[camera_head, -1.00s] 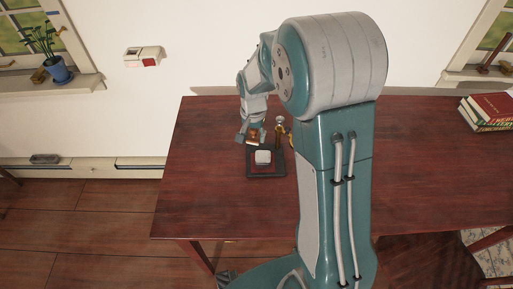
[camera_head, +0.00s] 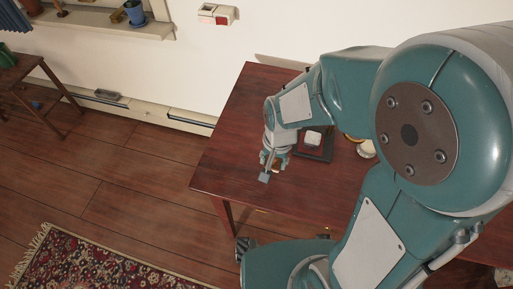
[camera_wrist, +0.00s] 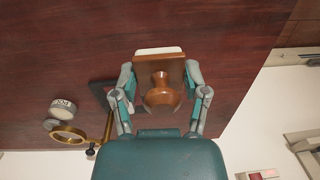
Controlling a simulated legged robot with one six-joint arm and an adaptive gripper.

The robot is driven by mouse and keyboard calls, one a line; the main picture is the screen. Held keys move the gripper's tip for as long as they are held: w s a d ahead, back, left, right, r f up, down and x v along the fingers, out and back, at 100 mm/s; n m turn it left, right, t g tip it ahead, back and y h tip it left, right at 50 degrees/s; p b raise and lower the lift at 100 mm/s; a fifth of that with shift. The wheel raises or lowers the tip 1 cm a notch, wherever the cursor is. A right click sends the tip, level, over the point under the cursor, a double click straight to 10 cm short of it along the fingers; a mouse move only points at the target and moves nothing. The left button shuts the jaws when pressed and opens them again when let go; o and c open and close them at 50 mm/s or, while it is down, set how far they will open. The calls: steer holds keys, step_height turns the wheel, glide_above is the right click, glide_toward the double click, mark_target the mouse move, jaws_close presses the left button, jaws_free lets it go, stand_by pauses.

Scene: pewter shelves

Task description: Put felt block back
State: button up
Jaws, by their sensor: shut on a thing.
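The felt block (camera_wrist: 176,72) is a brown wooden block with a round knob (camera_wrist: 161,94) and a white felt layer along its far edge. It sits between the two fingers of my gripper (camera_wrist: 160,76) in the wrist view, and the fingers are shut on it. In the head view my gripper (camera_head: 272,164) is over the table's left part, left of a dark square stand (camera_head: 315,155) with a white pad (camera_head: 313,138) on it. Only a small brown bit of the block shows there. I cannot tell its height above the table.
The dark red table (camera_head: 235,150) is clear at its left end. A brass ring (camera_wrist: 68,134) and a round white labelled piece (camera_wrist: 62,108) stand close by. A patterned rug (camera_head: 90,262) lies on the floor. A wooden side table (camera_head: 30,75) stands at far left.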

steer(key=w+a+f, duration=0.3)
steer(key=w+f, duration=0.1)
steer(key=w, duration=0.5)
glide_above(256, 150)
step_height(256, 150, down, 6)
steer(key=shift+d+r, duration=0.1)
steer(key=shift+r, duration=0.15)
steer(key=shift+w+f, duration=0.1)
steer(key=shift+f, duration=1.6)
steer(key=shift+f, duration=0.1)
steer(key=o, duration=1.1)
step_height(256, 150, up, 12)
steer(key=shift+d+r, duration=0.2)
steer(key=shift+d, duration=0.1)
